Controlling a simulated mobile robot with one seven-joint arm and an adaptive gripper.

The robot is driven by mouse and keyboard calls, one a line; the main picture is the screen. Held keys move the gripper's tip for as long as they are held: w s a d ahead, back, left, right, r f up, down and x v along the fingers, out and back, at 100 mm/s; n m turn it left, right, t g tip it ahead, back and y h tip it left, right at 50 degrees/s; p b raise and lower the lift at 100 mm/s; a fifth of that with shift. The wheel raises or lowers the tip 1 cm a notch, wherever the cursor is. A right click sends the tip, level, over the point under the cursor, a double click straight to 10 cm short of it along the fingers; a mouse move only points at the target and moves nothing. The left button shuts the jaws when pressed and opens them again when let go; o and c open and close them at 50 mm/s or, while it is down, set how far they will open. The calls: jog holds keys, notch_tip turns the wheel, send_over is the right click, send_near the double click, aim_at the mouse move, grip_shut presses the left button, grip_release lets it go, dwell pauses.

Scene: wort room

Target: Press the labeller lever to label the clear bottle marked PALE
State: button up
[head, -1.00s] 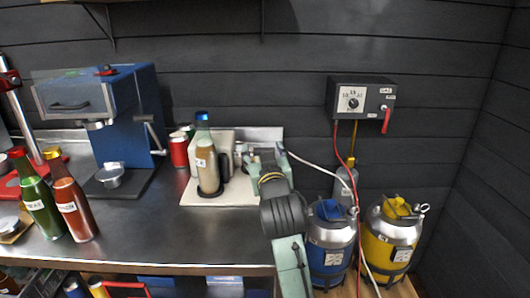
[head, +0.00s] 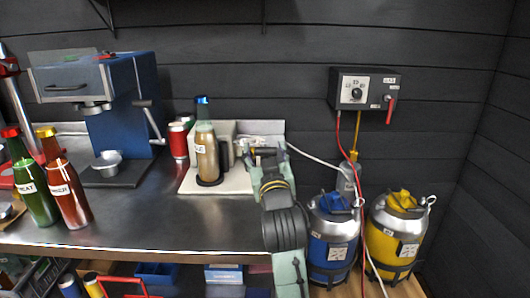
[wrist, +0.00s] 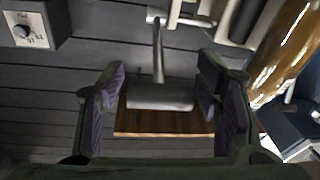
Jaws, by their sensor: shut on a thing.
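The clear bottle (head: 206,158) holds amber liquid and has a blue cap and a white tag of which only "ALE" is legible. It stands upright on the labeller's pale base plate (head: 232,184), in front of the pale labeller body (head: 224,132). My gripper (head: 256,154) is just right of the labeller in the head view. In the wrist view my gripper (wrist: 160,100) has its pads at both ends of the grey, T-shaped lever handle (wrist: 160,96), shut on it. The bottle (wrist: 288,50) shows at the wrist view's right. My arm partly hides the lever in the head view.
A green bottle (head: 35,188) and a reddish bottle (head: 67,192) stand at the bench's left, before a blue machine (head: 110,110). A red can (head: 178,140) is behind. Blue (head: 332,240) and yellow (head: 395,235) kegs with hoses stand right of the bench, below a dial box (head: 362,90).

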jog(key=o, duration=1.4)
jog(key=shift+w+d+f, duration=0.1)
jog(key=shift+d, duration=0.45)
jog(key=shift+o, duration=0.8)
jog(key=shift+a, duration=0.25)
jog(key=s, duration=0.7)
jog(key=shift+s+d+f, duration=0.25)
jog(key=shift+d+f, duration=0.15)
jog(key=shift+o, duration=0.4)
